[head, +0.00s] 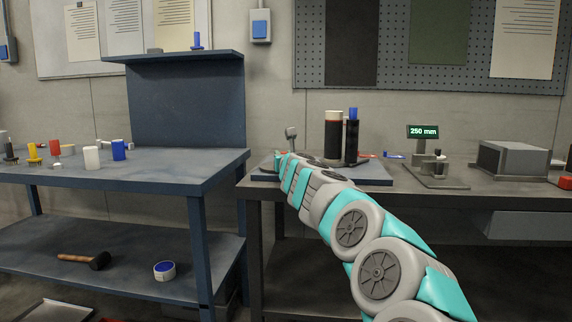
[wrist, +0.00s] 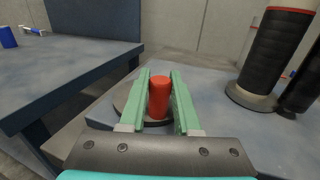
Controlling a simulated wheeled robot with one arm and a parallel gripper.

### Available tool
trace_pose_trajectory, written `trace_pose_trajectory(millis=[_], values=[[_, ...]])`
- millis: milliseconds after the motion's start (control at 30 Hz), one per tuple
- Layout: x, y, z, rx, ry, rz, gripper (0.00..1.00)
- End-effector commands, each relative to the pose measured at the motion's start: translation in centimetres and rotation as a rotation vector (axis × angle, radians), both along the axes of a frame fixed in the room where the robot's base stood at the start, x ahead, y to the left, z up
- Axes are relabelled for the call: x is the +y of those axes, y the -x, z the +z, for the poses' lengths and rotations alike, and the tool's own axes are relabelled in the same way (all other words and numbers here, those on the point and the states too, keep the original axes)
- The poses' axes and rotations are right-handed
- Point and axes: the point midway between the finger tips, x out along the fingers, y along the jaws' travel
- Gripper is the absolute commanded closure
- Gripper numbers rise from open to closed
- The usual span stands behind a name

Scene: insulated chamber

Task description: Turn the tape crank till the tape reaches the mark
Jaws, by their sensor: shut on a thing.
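In the wrist view my gripper (wrist: 159,98) has its two green fingers on either side of an upright red knob (wrist: 159,97), shut on it. The knob stands over a round dark base, partly hidden by the fingers; I take it for the crank's handle. In the head view my gripper (head: 281,161) is at the left end of a dark blue plate (head: 375,173), and the knob is hidden there. A thick black cylinder with a red line near its top (head: 333,142) stands on that plate. I cannot make out the tape or its mark.
A slimmer black cylinder with a blue top (head: 352,138) stands beside the thick one. A display (head: 423,131) reads 250 mm. A grey box (head: 513,159) is at the right. The blue bench (head: 180,178) at the left holds several small coloured pieces. A gap separates the benches.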

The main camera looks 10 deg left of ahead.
Motion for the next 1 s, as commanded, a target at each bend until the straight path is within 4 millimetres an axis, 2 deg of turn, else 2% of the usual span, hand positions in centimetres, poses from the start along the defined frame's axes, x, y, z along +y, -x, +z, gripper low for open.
trace_pose_trajectory(millis=[33,500,1000], values=[[0.38,0.14,-0.42,-0.002,0.002,-0.032,1.00],[1.20,0.46,0.06,-0.001,0.000,-0.275,1.00],[1.19,0.51,0.16,-0.001,0.000,-0.307,1.00]])
